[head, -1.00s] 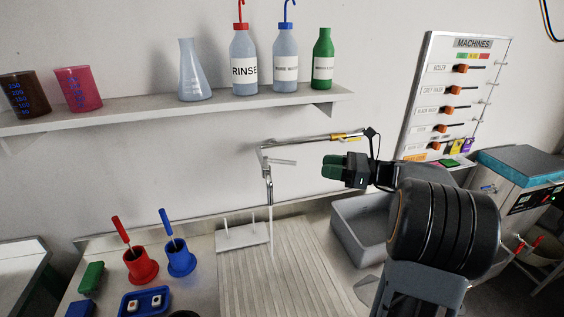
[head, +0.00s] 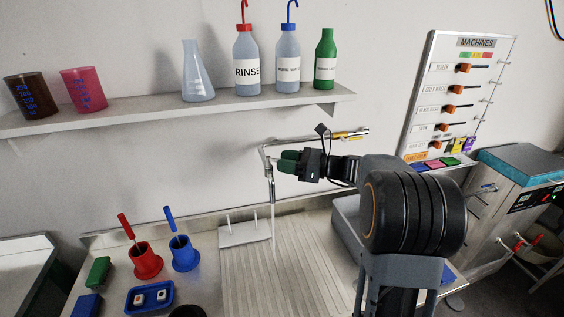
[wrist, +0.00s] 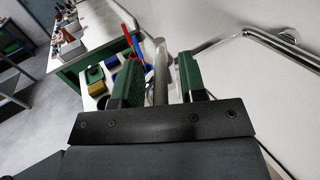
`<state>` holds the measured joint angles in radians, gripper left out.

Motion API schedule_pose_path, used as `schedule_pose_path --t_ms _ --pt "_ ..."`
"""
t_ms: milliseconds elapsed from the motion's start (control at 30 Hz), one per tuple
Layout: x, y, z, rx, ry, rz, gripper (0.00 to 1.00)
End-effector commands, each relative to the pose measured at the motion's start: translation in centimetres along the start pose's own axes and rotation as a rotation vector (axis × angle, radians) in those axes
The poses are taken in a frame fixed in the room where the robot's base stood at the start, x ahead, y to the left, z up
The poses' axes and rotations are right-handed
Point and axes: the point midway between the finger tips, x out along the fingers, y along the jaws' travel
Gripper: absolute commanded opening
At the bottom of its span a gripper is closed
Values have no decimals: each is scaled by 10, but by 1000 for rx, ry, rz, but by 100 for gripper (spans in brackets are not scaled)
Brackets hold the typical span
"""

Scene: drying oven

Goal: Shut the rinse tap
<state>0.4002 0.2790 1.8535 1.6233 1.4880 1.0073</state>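The rinse tap (head: 269,185) is a thin chrome fixture at the wall behind the ribbed drainboard, with a pipe running right along the wall. In the head view my gripper (head: 280,163) is at the tap's upper part and covers its short side lever. In the wrist view my gripper (wrist: 160,68) has its two green fingers apart. A pale grey bar, seemingly the lever (wrist: 159,82), stands between them, with a gap visible to the right finger. Whether the left finger touches it I cannot tell. The chrome pipe (wrist: 285,45) passes to the right.
A shelf (head: 180,110) with bottles, a flask and beakers hangs above. A small white peg rack (head: 243,234) stands on the drainboard (head: 275,280). Red (head: 145,263) and blue (head: 184,254) holders stand left. A grey sink basin (head: 345,225) is partly hidden by my arm.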

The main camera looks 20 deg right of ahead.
Motion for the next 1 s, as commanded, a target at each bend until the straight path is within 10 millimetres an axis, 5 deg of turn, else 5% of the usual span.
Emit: schedule_pose_path --t_ms 133,533,833,867,1000 --pt "0 0 0 0 0 0 38" --pt "0 0 0 0 0 0 0" --pt "0 0 0 0 0 0 0" --pt "22 14 1 0 0 11 0" --pt "6 3 0 -1 0 10 0"
